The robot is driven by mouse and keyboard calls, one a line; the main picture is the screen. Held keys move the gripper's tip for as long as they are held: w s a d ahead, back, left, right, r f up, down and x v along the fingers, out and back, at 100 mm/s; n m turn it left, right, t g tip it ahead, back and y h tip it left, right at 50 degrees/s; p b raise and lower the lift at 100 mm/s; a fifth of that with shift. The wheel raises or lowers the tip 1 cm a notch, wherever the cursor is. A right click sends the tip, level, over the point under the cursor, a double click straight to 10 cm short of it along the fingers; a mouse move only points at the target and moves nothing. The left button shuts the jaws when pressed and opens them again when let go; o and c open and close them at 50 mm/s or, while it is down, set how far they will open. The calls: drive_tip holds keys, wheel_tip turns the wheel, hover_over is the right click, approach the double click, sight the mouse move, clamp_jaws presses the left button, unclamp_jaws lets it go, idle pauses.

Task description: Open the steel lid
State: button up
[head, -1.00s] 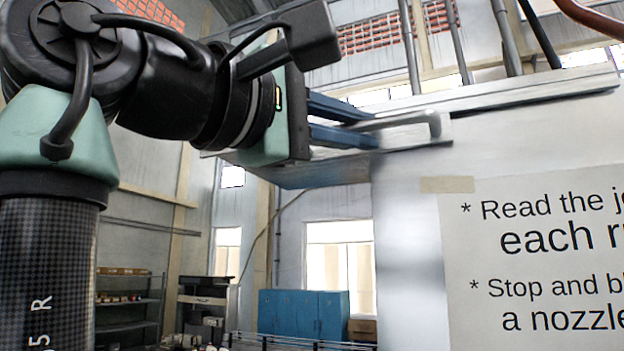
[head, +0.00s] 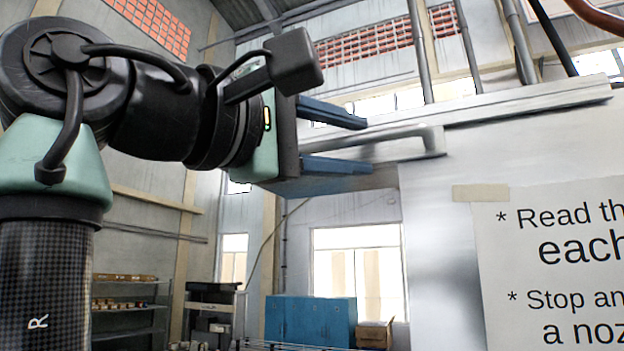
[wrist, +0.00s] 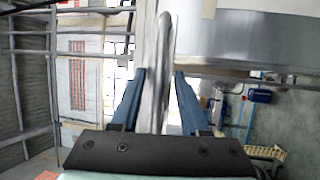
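The steel lid (head: 345,181) shows at the upper left of a large steel body in the head view, partly hidden by my gripper. Its bar handle (head: 432,140) runs left toward my gripper (head: 368,145). My gripper is open, one blue finger above the bar and one below it, with gaps to the bar. In the wrist view the handle (wrist: 164,55) runs between the two spread fingers of my gripper (wrist: 160,73), apparently without being clamped. The handle's near end is hidden by the gripper.
The steel body's wall (head: 440,230) fills the right, with a taped paper notice (head: 550,270) on it. A long ledge (head: 530,100) runs along its top. Blue cabinets (head: 310,320) and shelves (head: 130,305) stand far behind.

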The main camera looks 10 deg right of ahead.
drive_tip(key=b+v, duration=0.5)
drive_tip(key=v, duration=0.8)
drive_tip(key=shift+b, duration=0.4)
drive_tip(key=shift+d, duration=0.1)
